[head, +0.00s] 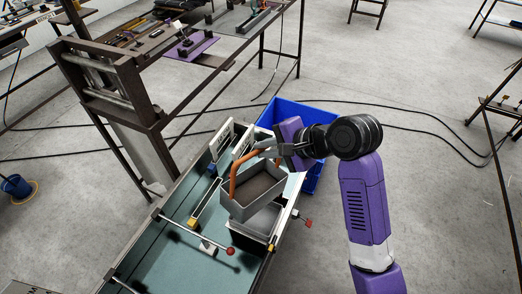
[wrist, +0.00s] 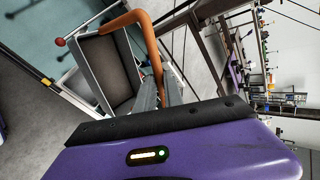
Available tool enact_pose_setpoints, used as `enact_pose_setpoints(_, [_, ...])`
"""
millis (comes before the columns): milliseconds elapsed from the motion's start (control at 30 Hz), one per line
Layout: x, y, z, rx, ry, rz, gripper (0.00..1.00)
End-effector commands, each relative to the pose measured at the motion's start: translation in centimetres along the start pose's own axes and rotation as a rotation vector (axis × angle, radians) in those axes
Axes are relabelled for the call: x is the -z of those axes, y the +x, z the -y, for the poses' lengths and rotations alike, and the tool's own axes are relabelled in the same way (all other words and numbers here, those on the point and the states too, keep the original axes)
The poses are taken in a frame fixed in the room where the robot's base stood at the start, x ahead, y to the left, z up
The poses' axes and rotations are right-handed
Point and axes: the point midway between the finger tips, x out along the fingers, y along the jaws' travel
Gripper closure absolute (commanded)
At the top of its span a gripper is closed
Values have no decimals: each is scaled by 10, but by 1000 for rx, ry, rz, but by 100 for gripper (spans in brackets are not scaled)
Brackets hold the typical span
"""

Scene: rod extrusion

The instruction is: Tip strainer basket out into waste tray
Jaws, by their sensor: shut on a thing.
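The strainer basket (head: 243,206) is a grey rectangular box with a dark inside and an orange handle (head: 234,176). My gripper (head: 268,150) is shut on the handle, at the basket's upper right side. The basket looks roughly level, over the right edge of the teal trough. In the wrist view the basket (wrist: 104,72) and its handle (wrist: 147,45) show beside the fingers (wrist: 160,95). A pale grey tray (head: 262,224) is just below the basket, partly hidden by it. I cannot tell whether this is the waste tray, or whether the basket holds anything.
The teal trough (head: 190,262) has rods with a red knob (head: 230,251) and a yellow block (head: 191,223). A blue bin (head: 285,108) stands behind, partly covered by my arm. A brown metal frame (head: 110,90) rises at left. Cables cross the open floor at right.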

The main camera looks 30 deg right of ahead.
Motion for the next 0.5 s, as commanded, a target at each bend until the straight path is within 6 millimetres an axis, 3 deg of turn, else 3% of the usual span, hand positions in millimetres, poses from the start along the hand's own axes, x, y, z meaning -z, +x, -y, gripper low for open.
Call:
enact_pose_setpoints(300, [1,0,1,2,5,5,100])
enact_pose_setpoints(500, [14,0,0,2,61,52,100])
